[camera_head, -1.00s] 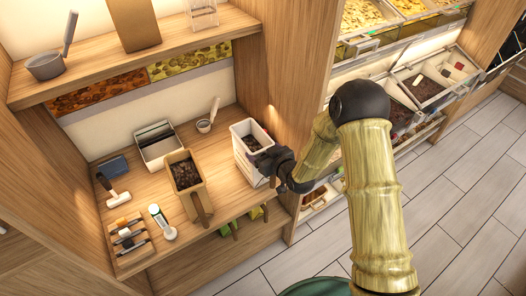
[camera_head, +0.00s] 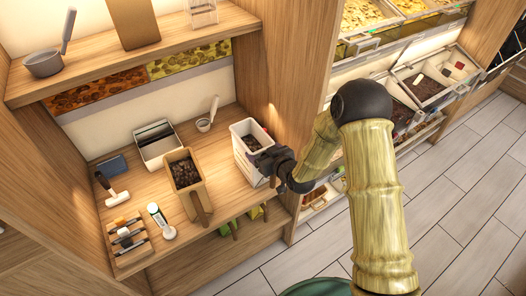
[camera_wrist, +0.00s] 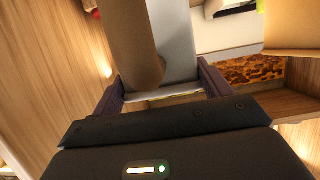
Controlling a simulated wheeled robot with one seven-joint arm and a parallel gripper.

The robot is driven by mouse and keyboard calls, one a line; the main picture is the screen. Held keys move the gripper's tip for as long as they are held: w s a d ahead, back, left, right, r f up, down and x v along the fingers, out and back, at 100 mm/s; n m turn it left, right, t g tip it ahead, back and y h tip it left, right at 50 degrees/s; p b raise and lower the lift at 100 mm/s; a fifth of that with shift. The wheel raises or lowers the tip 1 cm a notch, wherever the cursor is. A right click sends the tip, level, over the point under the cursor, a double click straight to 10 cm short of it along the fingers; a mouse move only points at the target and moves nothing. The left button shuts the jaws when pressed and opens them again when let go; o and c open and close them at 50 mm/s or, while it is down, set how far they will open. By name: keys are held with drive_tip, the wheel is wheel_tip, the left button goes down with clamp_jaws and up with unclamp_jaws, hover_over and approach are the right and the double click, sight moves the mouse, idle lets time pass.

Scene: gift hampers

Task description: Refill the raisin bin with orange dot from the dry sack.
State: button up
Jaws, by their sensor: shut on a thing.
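A tall white bin (camera_head: 241,156) with dark contents like raisins stands at the right end of the wooden counter. My gripper (camera_head: 275,172) is at its right front side and appears shut on it. In the wrist view my gripper (camera_wrist: 160,92) has its fingers around a pale grey-white part (camera_wrist: 174,42), with a tan rounded piece beside it; how these join is hidden. A tan open container (camera_head: 188,190), possibly the dry sack, holds dark pieces to the left. I can make out no orange dot.
A grey metal tin (camera_head: 157,157) and a small scoop (camera_head: 205,125) stand behind. A mallet (camera_head: 118,198) and a rack of tools (camera_head: 130,240) lie at left. A wooden upright (camera_head: 275,60) rises right of the white bin. Display bins (camera_head: 425,85) line the right.

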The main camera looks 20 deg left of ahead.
drive_tip(key=shift+r, duration=0.1)
drive_tip(key=o, duration=2.1)
drive_tip(key=shift+c, duration=0.2)
drive_tip(key=shift+s+f, duration=0.1)
drive_tip(key=shift+f, duration=0.1)
drive_tip(key=shift+r, duration=0.1)
drive_tip(key=shift+d, duration=0.15)
drive_tip(key=v, duration=0.8)
drive_tip(key=shift+s+d+r, duration=0.2)
drive_tip(key=shift+s+d, duration=0.05)
drive_tip(key=shift+s, duration=0.1)
